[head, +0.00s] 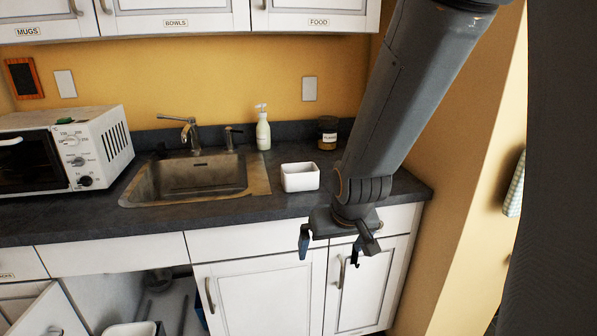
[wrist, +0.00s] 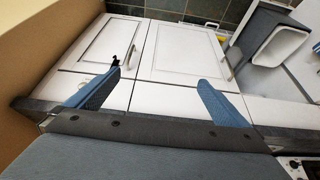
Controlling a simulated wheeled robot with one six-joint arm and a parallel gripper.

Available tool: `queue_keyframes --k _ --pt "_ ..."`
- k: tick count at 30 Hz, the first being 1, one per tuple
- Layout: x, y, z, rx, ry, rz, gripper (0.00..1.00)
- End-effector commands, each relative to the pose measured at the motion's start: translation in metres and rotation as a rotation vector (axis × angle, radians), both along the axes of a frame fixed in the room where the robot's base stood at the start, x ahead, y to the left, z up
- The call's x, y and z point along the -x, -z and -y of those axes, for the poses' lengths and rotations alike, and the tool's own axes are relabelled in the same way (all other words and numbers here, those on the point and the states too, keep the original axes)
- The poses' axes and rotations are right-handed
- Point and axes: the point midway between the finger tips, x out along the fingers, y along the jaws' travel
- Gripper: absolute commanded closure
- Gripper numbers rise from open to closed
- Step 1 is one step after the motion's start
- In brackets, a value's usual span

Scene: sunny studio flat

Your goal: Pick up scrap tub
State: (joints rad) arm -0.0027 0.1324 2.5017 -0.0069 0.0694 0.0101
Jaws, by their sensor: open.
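A small white rectangular open-topped tub (head: 300,177) stands upright on the dark counter, right of the sink. Another white open bin (head: 131,328) is partly in view low in the open cupboard under the sink; it also shows in the wrist view (wrist: 277,47). No label shows on either, so I cannot tell by name which is the scrap tub. My gripper (head: 336,243) is open and empty, pointing down in front of the counter's edge, below and right of the counter tub. In the wrist view my gripper's two blue fingers (wrist: 160,80) are spread apart before the cupboard doors.
The sink (head: 190,178), soap bottle (head: 263,131) and dark jar (head: 327,133) are near the counter tub. The cupboard door (head: 48,312) at lower left is open.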

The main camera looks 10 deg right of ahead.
Motion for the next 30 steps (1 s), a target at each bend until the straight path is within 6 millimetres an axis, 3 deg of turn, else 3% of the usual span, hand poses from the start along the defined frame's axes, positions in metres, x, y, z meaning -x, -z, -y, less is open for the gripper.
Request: queue_keyframes --k 3,6,12,15,21,26,30 --pt "-0.066 0.003 -0.001 0.001 -0.003 0.195 0.0" --pt "-0.116 0.005 -0.001 0.001 -0.003 0.365 0.0" --pt "-0.19 0.0 -0.001 0.0 -0.002 0.687 0.0" --pt "-0.211 -0.005 0.0 0.001 0.0 0.826 0.0" --pt "-0.23 -0.013 0.0 0.002 0.001 1.043 0.0" --pt "-0.235 -0.018 0.001 0.001 0.001 1.123 0.0" --pt "-0.251 -0.02 0.001 0.001 0.002 1.137 0.0"
